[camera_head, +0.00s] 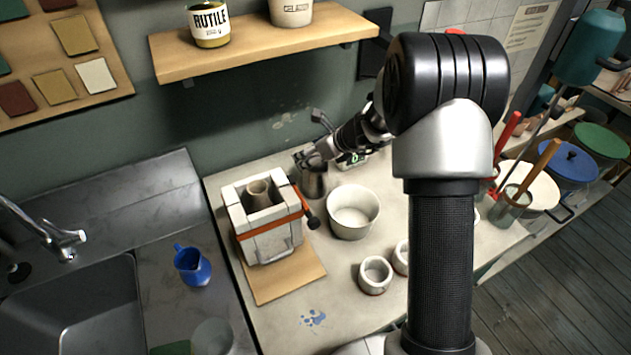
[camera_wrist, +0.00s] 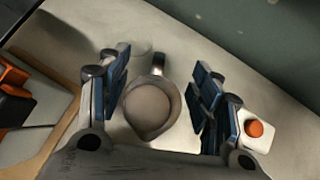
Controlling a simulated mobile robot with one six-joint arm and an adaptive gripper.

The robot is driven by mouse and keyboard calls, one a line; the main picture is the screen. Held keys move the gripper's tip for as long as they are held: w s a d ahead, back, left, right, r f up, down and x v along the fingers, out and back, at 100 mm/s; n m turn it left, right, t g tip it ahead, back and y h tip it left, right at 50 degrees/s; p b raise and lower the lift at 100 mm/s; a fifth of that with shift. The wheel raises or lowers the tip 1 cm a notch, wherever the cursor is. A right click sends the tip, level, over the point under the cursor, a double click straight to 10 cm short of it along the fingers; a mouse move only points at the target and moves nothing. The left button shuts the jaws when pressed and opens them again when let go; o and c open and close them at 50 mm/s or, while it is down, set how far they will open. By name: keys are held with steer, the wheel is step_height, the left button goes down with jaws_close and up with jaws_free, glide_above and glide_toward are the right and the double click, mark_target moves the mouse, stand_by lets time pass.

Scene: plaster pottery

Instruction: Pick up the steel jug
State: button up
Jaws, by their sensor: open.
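The steel jug (camera_head: 314,184) stands on the pale worktop near the wall, between the plaster mould and the white bowl. My gripper (camera_head: 312,160) is over it from above and hides its upper part in the head view. In the wrist view the jug (camera_wrist: 150,108) shows from above as a round grey vessel with its handle at the top of the picture. My gripper (camera_wrist: 160,88) is open, with one blue-padded finger on each side of the jug. Whether the left finger touches it is hard to tell; a gap shows at the right.
The strapped plaster mould (camera_head: 265,225) stands on a wooden board left of the jug. A white bowl (camera_head: 353,211) is close on the right. A device with a green display (camera_head: 352,158) sits behind. A wooden shelf (camera_head: 260,45) hangs above. A blue pitcher (camera_head: 192,266) stands near the sink.

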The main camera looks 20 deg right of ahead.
steer(key=b+x, duration=0.1)
steer(key=x, duration=0.5)
steer(key=shift+a, duration=0.1)
steer(key=shift+c, duration=0.6)
jaws_close()
stand_by(0.5)
